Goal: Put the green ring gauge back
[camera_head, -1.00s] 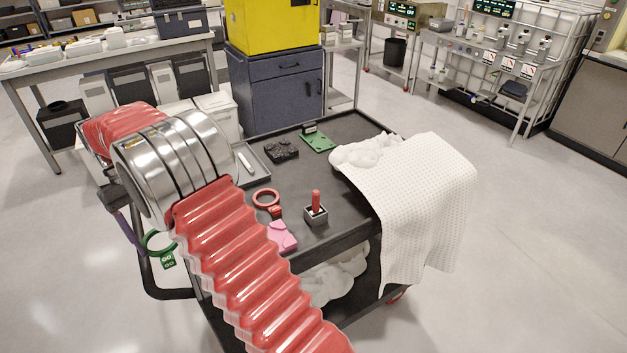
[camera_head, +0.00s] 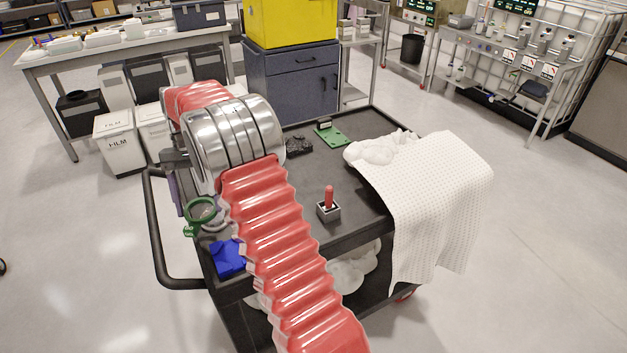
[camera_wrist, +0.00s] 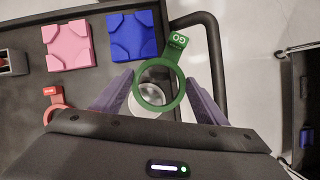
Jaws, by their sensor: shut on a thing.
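The green ring gauge (camera_wrist: 174,56), a ring with a tab lettered GO, is between the two purple-grey fingers of my gripper (camera_wrist: 160,86) in the wrist view. My gripper is shut on it. In the head view the green ring gauge (camera_head: 190,231) hangs below my wrist at the cart's handle end. A pale, shiny round thing (camera_wrist: 148,103) shows through and below the ring; I cannot tell whether they touch. A red ring gauge (camera_wrist: 54,93) lies at the left, partly hidden by my gripper body.
A blue block (camera_wrist: 132,36) and a pink block (camera_wrist: 68,45) lie on the dark cart (camera_head: 340,242). A grey holder with a red handle (camera_head: 328,208), a green board (camera_head: 331,136) and a white cloth (camera_head: 440,190) are farther right. The cart handle (camera_head: 160,245) is close by.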

